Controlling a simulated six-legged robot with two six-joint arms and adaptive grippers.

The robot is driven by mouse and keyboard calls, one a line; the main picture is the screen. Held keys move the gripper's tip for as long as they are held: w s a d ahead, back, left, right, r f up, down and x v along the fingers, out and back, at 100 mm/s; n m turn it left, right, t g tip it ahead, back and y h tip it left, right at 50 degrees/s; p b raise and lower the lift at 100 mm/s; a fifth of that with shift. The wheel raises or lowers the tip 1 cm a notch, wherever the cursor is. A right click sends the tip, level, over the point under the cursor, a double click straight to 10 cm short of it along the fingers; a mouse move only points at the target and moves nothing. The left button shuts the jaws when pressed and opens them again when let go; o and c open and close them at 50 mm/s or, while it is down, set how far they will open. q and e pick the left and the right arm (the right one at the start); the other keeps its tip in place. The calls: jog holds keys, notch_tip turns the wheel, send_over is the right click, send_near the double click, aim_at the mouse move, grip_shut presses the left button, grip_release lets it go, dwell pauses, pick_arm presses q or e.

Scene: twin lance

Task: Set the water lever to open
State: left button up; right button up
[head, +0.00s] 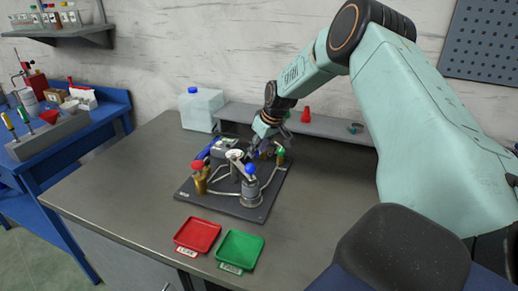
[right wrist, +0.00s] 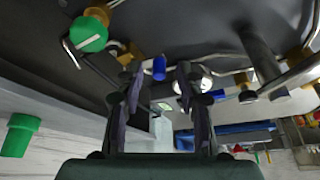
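A dark board (head: 228,207) on the grey bench carries a rig with metal pipes, brass fittings and coloured knobs: red (head: 197,164), blue (head: 250,168) and green (head: 280,152). I cannot tell for sure which part is the water lever. My right gripper (head: 264,143) is over the far right part of the rig. In the right wrist view its two fingers (right wrist: 158,82) are apart, with a small blue piece (right wrist: 159,68) showing between the tips; contact is not clear. The green knob also shows there (right wrist: 88,33), left of the fingers. My left gripper is not in view.
A red tray (head: 198,235) and a green tray (head: 240,250) lie in front of the board. A translucent jug (head: 200,109) stands behind it, beside a low grey shelf (head: 325,126) with a red item (head: 306,114). The bench's left part is clear.

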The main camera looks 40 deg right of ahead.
jog(key=shift+w+f, duration=0.15)
jog(key=shift+w, duration=0.1)
jog(key=c, duration=0.3)
grip_shut()
